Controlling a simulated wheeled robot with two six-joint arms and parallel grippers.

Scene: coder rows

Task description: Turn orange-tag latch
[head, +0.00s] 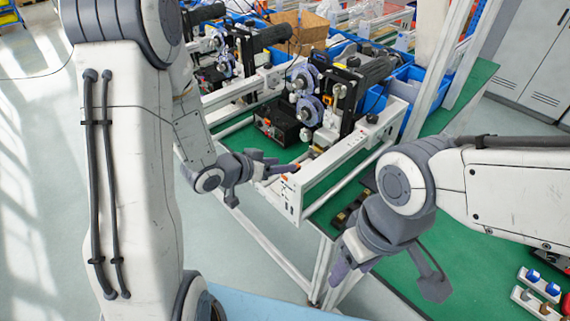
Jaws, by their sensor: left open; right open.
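A small orange-red piece (293,168), which may be the latch's orange tag, shows at the near white rail of the coder machine (340,160). My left gripper (280,168) reaches in from the left with its fingertips right at this piece. It is open, but the gap between its fingers is hard to see. I cannot tell if the fingers touch the piece, and the latch's shape is mostly hidden. My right gripper (341,272) is open and empty, pointing down in front of the green table's near edge, away from the coder.
The coder has round reels (308,109) and a black box (283,122) behind the rail. A second coder stands behind it. Blue bins (408,75) line the back. The green table (400,275) carries small parts (540,285) at the lower right.

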